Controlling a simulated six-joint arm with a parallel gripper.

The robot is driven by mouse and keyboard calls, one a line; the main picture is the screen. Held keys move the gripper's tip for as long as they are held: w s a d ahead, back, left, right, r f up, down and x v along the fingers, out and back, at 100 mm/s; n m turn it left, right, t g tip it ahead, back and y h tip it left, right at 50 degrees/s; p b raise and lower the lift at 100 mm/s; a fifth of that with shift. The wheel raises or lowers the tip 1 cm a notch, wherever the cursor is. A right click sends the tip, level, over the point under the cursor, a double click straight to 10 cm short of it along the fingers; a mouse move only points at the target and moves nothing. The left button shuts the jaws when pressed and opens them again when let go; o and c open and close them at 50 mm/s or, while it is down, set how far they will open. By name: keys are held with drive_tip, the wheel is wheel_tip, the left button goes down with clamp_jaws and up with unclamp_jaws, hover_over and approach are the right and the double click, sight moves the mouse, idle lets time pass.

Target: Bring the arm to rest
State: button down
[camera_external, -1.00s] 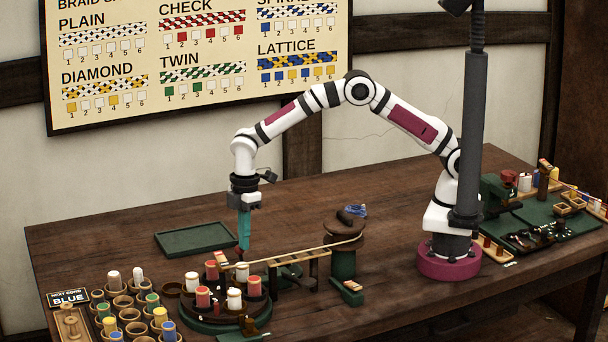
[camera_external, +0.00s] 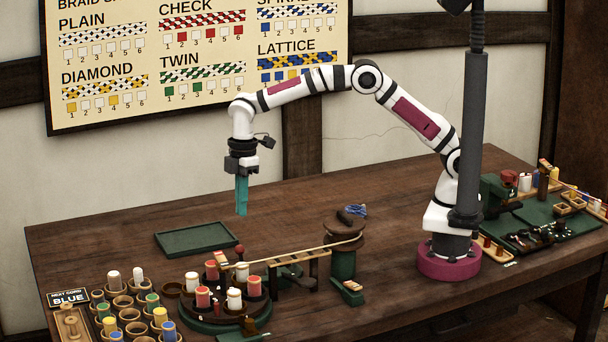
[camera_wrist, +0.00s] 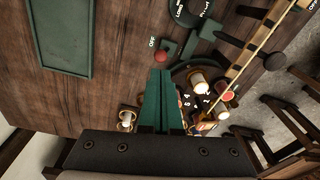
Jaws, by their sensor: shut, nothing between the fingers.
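My gripper (camera_external: 242,196) has teal fingers pointing straight down, shut with nothing between them. It hangs in the air above the table, over the area between the green tray and the braiding carousel (camera_external: 203,326). In the wrist view my gripper (camera_wrist: 162,75) shows as teal fingers closed together, with a red knob (camera_wrist: 161,56) marked OFF just past the tips. The red knob also shows in the external view (camera_external: 239,249), below my gripper and apart from it.
An empty green tray (camera_external: 195,239) lies behind the carousel. Cups with bobbins (camera_external: 122,304) stand at the front left. A wooden rail (camera_external: 290,258) runs to a round winding post (camera_external: 344,240). A dark green mat (camera_external: 545,228) with tools lies at right. The table behind is clear.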

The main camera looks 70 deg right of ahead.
drive_tip(key=shift+w+d+r, duration=0.1)
drive_tip(key=shift+d+r, duration=0.1)
drive_tip(key=shift+r, duration=0.8)
